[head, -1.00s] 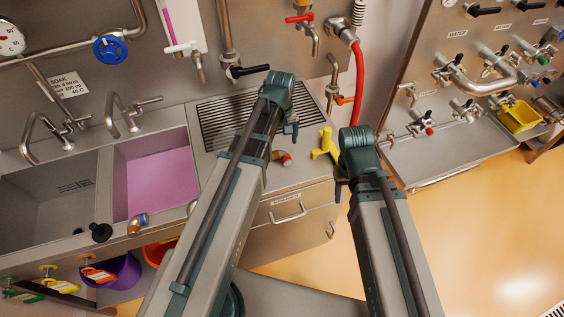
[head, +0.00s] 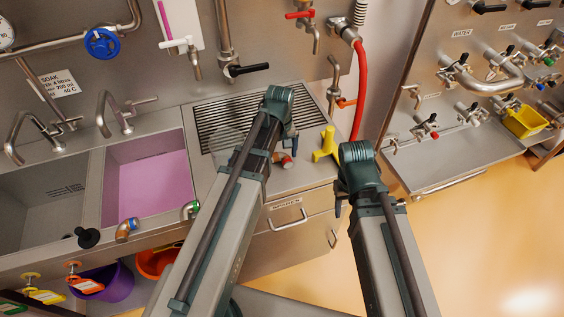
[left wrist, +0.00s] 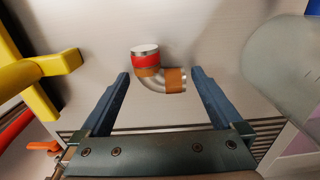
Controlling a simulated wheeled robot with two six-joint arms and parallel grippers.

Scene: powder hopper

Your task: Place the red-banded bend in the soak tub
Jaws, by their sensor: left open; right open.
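The red-banded bend (head: 284,160) is a short steel elbow with a red band and copper-coloured bands. In the left wrist view the bend (left wrist: 146,62) shows between and just beyond the fingertips, not gripped. My left gripper (left wrist: 160,73) is open and empty; in the head view the left gripper (head: 289,143) hangs over the bend, partly hidden by its wrist. My right gripper (head: 338,203) is open and empty in front of the counter edge. The soak tub (head: 110,180) is the basin of pink liquid under the SOAK sign.
A yellow fitting (head: 325,145) stands just right of the bend. A translucent round object (head: 226,137) is on the grille (head: 215,108), left of it. An orange-banded bend (head: 126,230) and a green-banded bend (head: 190,210) lie on the tub's front rim. A red hose (head: 357,90) hangs behind.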

